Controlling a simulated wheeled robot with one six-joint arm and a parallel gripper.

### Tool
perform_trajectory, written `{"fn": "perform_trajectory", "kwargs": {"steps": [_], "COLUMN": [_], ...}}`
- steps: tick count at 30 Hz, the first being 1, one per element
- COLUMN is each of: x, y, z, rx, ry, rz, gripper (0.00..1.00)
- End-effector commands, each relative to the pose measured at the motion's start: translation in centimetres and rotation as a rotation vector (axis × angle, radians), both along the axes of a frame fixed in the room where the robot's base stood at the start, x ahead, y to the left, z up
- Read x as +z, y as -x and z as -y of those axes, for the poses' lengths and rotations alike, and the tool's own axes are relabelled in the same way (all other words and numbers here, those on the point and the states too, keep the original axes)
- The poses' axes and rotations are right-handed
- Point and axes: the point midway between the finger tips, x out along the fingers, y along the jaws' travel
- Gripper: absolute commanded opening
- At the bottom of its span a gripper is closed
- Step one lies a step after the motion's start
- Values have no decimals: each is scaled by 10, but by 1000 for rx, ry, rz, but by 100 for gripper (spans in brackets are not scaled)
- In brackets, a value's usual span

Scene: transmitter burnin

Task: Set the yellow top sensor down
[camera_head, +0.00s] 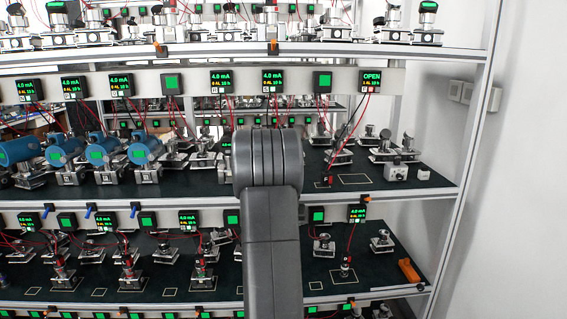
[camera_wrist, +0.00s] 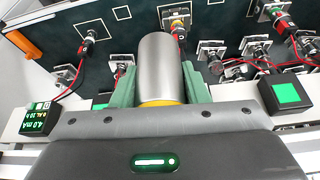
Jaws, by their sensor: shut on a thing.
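The middle shelf (camera_head: 440,191) holds blue transmitters (camera_head: 103,151) at left and small metal stands with red leads. An outlined square (camera_head: 355,181) of mat at right is bare. In the wrist view a display box (camera_wrist: 40,118) and a green-lit box (camera_wrist: 285,94) flank my gripper.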

Motion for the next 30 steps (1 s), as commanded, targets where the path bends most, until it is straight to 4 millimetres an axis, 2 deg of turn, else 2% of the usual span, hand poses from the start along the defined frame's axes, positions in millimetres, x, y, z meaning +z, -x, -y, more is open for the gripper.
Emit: {"fn": "perform_trajectory", "kwargs": {"steps": [3,7,12,18,24,30], "x": [-8,-28,-69,-107,-125,-128], "y": [-2,10,45,89,115,119], "z": [-10,-10,-9,-9,-10,-11], "rx": [10,7,1,6,11,12], "ry": [1,7,17,11,1,-3], "rz": [2,-1,-1,1,2,4], "gripper": [4,4,4,4,4,4]}}
